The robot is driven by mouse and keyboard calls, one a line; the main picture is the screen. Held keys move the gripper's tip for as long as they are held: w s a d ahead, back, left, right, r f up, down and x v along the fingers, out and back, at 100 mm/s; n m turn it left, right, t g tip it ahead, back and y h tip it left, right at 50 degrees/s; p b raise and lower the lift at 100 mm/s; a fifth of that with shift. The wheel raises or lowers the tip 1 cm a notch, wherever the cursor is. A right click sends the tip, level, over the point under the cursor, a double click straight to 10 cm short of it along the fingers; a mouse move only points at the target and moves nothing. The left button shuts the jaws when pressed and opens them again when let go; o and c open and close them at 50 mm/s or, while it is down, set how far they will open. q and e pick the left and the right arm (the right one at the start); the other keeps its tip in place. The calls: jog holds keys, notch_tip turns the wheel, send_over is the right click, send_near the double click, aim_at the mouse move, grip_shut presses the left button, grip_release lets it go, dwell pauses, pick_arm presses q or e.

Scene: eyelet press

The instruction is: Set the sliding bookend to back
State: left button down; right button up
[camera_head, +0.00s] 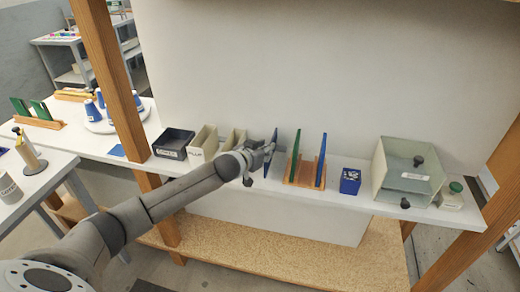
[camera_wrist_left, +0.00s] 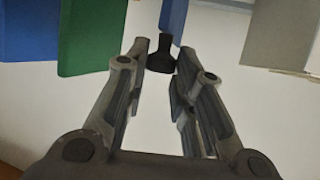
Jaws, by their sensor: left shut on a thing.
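The sliding bookend (camera_head: 274,137) is a thin blue upright plate on the white shelf, between the beige bins and the wooden rack. It also shows at the top of the left wrist view (camera_wrist_left: 173,14), with a black knob (camera_wrist_left: 161,56) in front of it. My left gripper (camera_head: 268,158) is at the bookend, its arm reaching in from the left. In the left wrist view its fingertips (camera_wrist_left: 161,62) are shut on the black knob. My fingers partly hide the bookend in the head view. My right gripper is not in view.
Right of my gripper stand a wooden rack (camera_head: 302,182) with green and blue plates, a blue box (camera_head: 350,181) and a clear-fronted case (camera_head: 408,172). Left are beige bins (camera_head: 203,146) and a black tray (camera_head: 174,143). A wooden post (camera_head: 109,85) rises further left.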

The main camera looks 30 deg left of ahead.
pick_arm(q)
jog(key=shift+d, duration=0.2)
jog(key=c, duration=1.2)
grip_release()
jog(key=shift+d, duration=0.15)
jog(key=v, duration=1.2)
